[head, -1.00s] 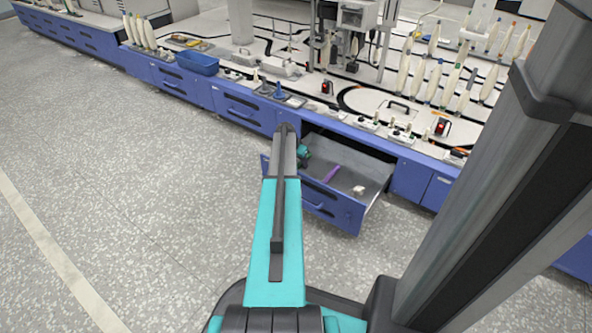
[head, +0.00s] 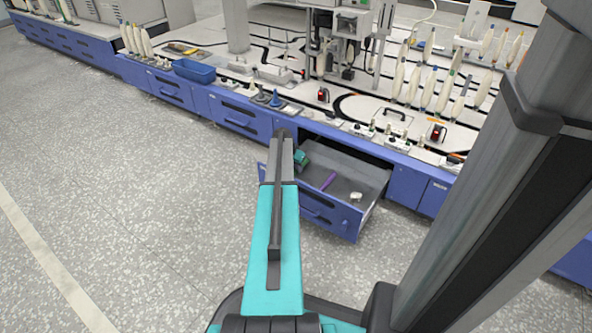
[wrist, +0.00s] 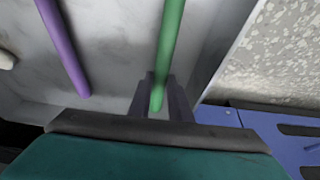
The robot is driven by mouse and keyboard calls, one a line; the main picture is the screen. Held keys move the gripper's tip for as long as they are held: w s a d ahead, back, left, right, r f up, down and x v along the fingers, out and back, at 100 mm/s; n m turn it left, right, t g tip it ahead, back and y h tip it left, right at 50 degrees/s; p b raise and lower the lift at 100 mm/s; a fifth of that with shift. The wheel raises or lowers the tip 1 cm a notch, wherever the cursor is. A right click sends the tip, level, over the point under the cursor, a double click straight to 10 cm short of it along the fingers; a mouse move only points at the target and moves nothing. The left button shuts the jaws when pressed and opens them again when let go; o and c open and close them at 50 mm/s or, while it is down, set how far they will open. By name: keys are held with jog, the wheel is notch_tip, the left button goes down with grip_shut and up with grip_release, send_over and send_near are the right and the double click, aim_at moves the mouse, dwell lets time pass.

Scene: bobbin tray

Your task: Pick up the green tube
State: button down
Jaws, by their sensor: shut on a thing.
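The green tube (wrist: 169,45) shows in the wrist view, running from the top edge down between the jaws of my gripper (wrist: 160,98). My gripper is shut on the green tube near its lower end. In the head view my arm hides the gripper's fingers and the green tube. The tube is over the grey floor of the open drawer (head: 374,178). I cannot tell whether it touches that floor.
A purple tube (wrist: 62,45) lies in the drawer left of the green tube; it also shows in the head view (head: 328,181). A small white object (head: 356,196) lies in the drawer. The blue drawer front (head: 330,219) stands out from the bench, and the speckled floor before it is clear.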

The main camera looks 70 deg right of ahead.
notch_tip(320, 180, up, 9)
jog(key=p, duration=0.3)
jog(key=shift+p, duration=0.4)
jog(key=shift+w, duration=0.2)
